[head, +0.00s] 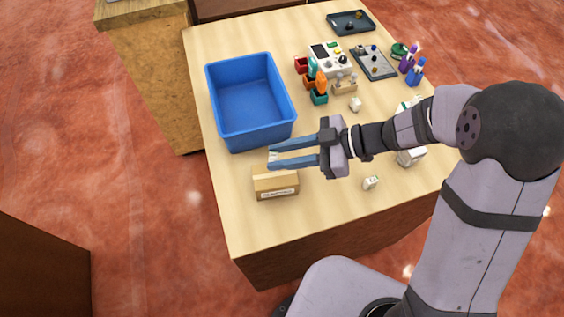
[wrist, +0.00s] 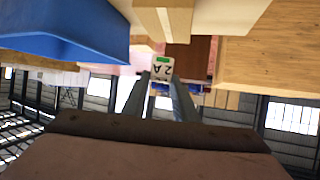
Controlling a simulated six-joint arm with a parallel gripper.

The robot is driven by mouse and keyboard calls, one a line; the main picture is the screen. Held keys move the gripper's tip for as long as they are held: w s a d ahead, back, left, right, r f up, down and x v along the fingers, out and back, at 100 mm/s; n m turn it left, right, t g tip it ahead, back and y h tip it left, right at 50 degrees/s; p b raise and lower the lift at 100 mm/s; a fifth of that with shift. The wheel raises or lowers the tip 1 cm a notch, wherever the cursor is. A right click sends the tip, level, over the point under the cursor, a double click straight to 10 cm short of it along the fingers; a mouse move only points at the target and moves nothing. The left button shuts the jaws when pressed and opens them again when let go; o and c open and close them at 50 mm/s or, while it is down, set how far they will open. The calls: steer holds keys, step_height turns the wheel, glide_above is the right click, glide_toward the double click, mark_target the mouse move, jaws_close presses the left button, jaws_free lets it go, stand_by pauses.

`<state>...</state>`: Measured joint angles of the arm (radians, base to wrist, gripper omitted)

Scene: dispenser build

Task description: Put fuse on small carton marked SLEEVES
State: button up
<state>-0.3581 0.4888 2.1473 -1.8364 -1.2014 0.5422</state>
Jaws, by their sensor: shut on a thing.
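A small tan carton (head: 276,184) with a white label on its front stands near the table's front left; the label is too small to read. My gripper (head: 271,157) reaches in from the right, its blue-grey fingers just behind and over the carton's back edge. It is shut on the fuse, a small white block with a green mark and "2A" on its face, clear between the fingertips in the wrist view (wrist: 162,70). In the head view the fuse (head: 273,155) is partly hidden. I cannot tell whether it touches the carton.
A blue bin (head: 250,100) stands just behind the carton. Another small white block (head: 371,183) lies to the right. A grey-white device (head: 330,58), coloured holders and a dark tray (head: 351,23) fill the back right.

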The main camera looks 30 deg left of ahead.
steer(key=shift+f+p, duration=0.35)
steer(key=shift+f, duration=1.7)
steer(key=shift+f, duration=0.15)
steer(key=o, duration=1)
steer(key=shift+d, duration=0.1)
steer(key=b+v, duration=0.3)
steer(key=v, duration=0.9)
steer(key=shift+w, duration=0.1)
